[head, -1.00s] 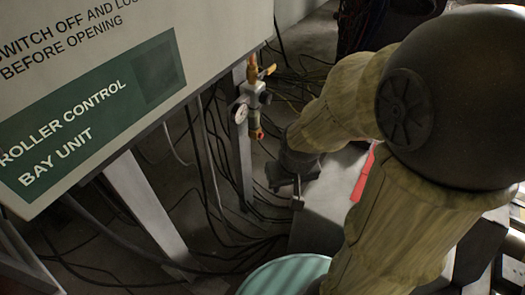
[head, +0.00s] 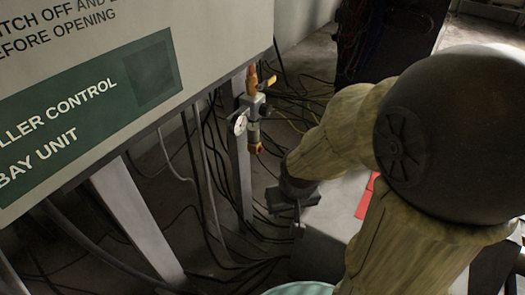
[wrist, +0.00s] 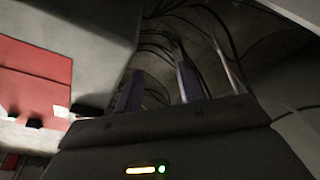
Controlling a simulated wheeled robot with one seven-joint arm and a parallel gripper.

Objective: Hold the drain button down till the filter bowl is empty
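The filter unit (head: 254,110) hangs on a grey post below the cabinet, with a brass valve on top and a round gauge (head: 239,125) on its left. Its small bowl (head: 253,133) hangs below the body. A red-orange drain button (head: 257,149) shows at the bowl's lower end. Whether the bowl holds liquid is too small to tell. My gripper (head: 288,216) is below and right of the bowl, apart from it. In the wrist view, the two fingers of my gripper (wrist: 158,88) stand apart with nothing between them. The filter unit is not clearly visible there.
The control cabinet (head: 120,60) overhangs at upper left on grey legs (head: 135,215). Loose cables (head: 205,200) cover the floor. A grey box (head: 335,205) with a red item (head: 367,196) lies right of my gripper. A teal round top (head: 300,288) shows at the bottom edge.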

